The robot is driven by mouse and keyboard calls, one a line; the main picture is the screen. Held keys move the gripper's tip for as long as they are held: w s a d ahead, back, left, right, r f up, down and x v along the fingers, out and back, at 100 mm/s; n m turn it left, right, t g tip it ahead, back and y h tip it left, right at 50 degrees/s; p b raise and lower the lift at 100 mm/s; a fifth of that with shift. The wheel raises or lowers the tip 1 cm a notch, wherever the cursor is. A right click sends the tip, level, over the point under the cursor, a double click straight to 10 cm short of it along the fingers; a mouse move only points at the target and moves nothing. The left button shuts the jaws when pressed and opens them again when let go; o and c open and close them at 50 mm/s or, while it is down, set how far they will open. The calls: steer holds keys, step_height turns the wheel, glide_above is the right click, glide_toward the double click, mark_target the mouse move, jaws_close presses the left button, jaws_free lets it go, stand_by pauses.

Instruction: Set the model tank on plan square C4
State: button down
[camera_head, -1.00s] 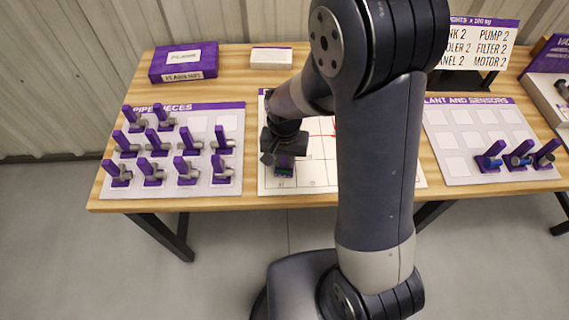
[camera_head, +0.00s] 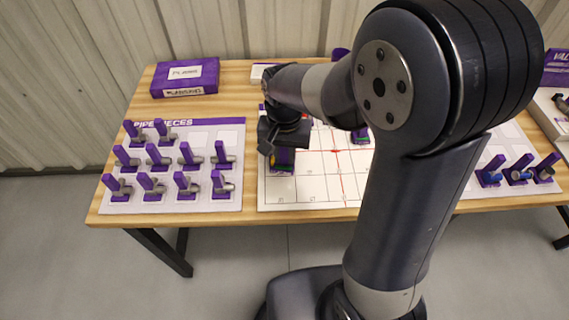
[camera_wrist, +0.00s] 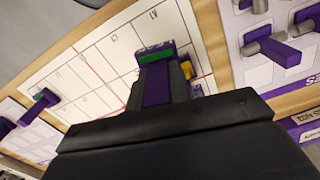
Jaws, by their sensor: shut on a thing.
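My gripper (camera_head: 282,148) is shut on a purple piece with a green part (camera_head: 284,161), apparently the model tank. In the wrist view the held piece (camera_wrist: 157,84) shows as a purple upright with a green end. It is over the left part of the white plan board (camera_head: 310,186), a grid with red lines. I cannot tell whether it touches the board. The square labels are too small to read surely, so I cannot tell which is C4. Another purple and green piece (camera_head: 362,135) stands on the plan, partly hidden by my arm; it also shows in the wrist view (camera_wrist: 40,104).
A board of purple and grey pipe pieces (camera_head: 170,204) lies left of the plan. Several purple pieces with blue parts (camera_head: 518,172) stand at the right. A purple box (camera_head: 185,77) sits at the back left. A yellow part (camera_wrist: 187,70) shows beside the held piece.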

mark_target(280, 166)
steer(key=shift+n, duration=0.7)
steer(key=r+p, duration=0.1)
steer(key=r, duration=0.1)
steer(key=r+p, duration=0.2)
steer(key=s+r+p, duration=0.1)
steer(key=r, duration=0.1)
steer(key=shift+a, duration=0.4)
steer(key=shift+s+a+r+n+p, duration=0.15)
steer(key=shift+r+n+p, duration=0.15)
steer(key=shift+r+p, duration=0.3)
steer(key=shift+f+b, duration=2.15)
steer(key=shift+f, duration=0.75)
steer(key=shift+f+b, duration=1.9)
steer(key=shift+f, duration=0.85)
steer(key=shift+f+b, duration=1.3)
steer(key=shift+f, duration=0.45)
steer(key=shift+f+b, duration=0.45)
steer(key=shift+f, duration=0.25)
steer(key=c, duration=1.2)
jaws_free()
